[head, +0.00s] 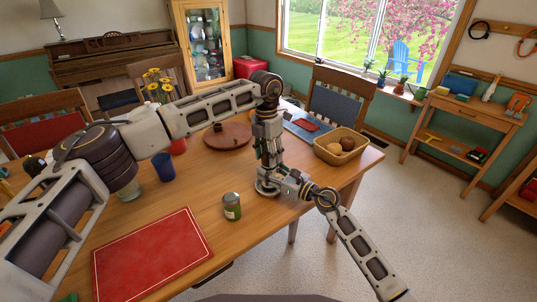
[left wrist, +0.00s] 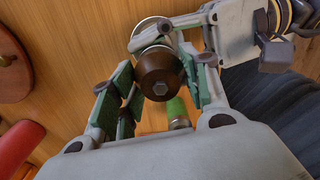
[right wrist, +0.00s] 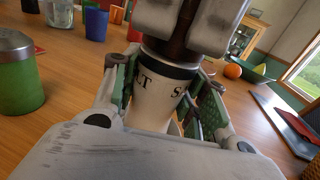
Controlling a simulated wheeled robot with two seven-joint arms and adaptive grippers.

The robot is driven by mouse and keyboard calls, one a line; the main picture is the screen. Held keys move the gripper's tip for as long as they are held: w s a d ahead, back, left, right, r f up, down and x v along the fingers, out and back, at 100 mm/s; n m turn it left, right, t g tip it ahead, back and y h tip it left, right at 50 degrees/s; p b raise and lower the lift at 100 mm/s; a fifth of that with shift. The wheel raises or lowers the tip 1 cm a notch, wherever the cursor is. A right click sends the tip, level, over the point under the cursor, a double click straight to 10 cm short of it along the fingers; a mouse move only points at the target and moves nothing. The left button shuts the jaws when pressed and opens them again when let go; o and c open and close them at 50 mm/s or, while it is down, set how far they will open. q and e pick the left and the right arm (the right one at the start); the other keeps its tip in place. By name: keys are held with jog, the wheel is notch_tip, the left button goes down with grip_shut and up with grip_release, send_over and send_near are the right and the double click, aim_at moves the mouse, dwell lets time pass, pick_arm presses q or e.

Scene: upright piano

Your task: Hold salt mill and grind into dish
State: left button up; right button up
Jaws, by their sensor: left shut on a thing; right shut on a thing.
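The salt mill has a dark brown top with a metal nut, seen in the left wrist view (left wrist: 160,76), and a white body with black letters and a dark band, seen in the right wrist view (right wrist: 152,95). My left gripper (head: 268,145) points down from above, shut on the dark top. My right gripper (head: 284,183) comes in from the side, shut on the white body. The mill looks upright. A pale round dish (head: 267,189) shows at the foot of the mill, mostly hidden by the grippers. The mill's lower end is hidden.
A green shaker (head: 232,207) stands close by on the table; it also shows in the right wrist view (right wrist: 18,88). A red placemat (head: 150,255), blue cup (head: 164,167), round brown tray (head: 228,136) and bread basket (head: 341,149) lie around. A table edge runs at the right.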

aim_at(268, 151)
pick_arm(q)
jog(key=m, duration=0.6)
jog(key=shift+w+m, duration=0.1)
jog(key=shift+m, duration=0.3)
dwell(0.4)
jog(key=o, duration=1)
jog(key=shift+r, duration=0.1)
jog(key=shift+w+a+r, duration=0.1)
jog(key=shift+r, duration=2.85)
jog(key=shift+w+r, duration=0.1)
jog(key=shift+r, duration=2.8)
